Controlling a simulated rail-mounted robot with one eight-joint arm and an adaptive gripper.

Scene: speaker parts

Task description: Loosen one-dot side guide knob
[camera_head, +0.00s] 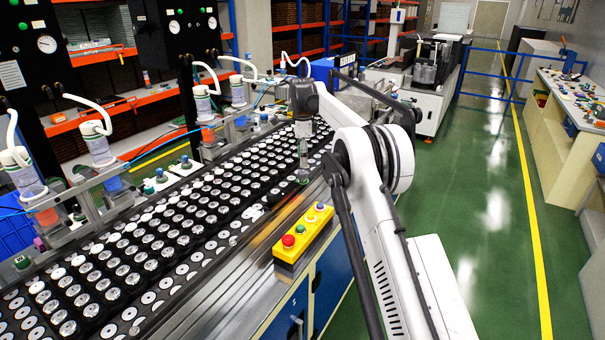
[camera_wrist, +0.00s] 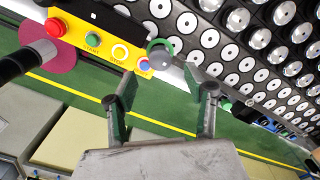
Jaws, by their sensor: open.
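A round grey knob with a green edge (camera_wrist: 160,52) shows in the wrist view, beside the yellow control box and the metal side rail. I take it to be a side guide knob; I cannot make out any dot on it. My gripper (camera_wrist: 160,84) is open and empty, with its two fingers apart. The knob appears just beyond the gap between the fingertips, with no clear contact. In the head view my gripper (camera_head: 303,168) points down over the near edge of the conveyor, and the knob there is not clearly visible.
The yellow control box (camera_head: 303,234) with red, green and blue buttons stands on the near rail. The conveyor carries many rows of black holders with white and silver speaker parts (camera_head: 150,240). Bottle dispensers (camera_head: 98,146) line its far side. Green floor (camera_head: 480,200) is clear at right.

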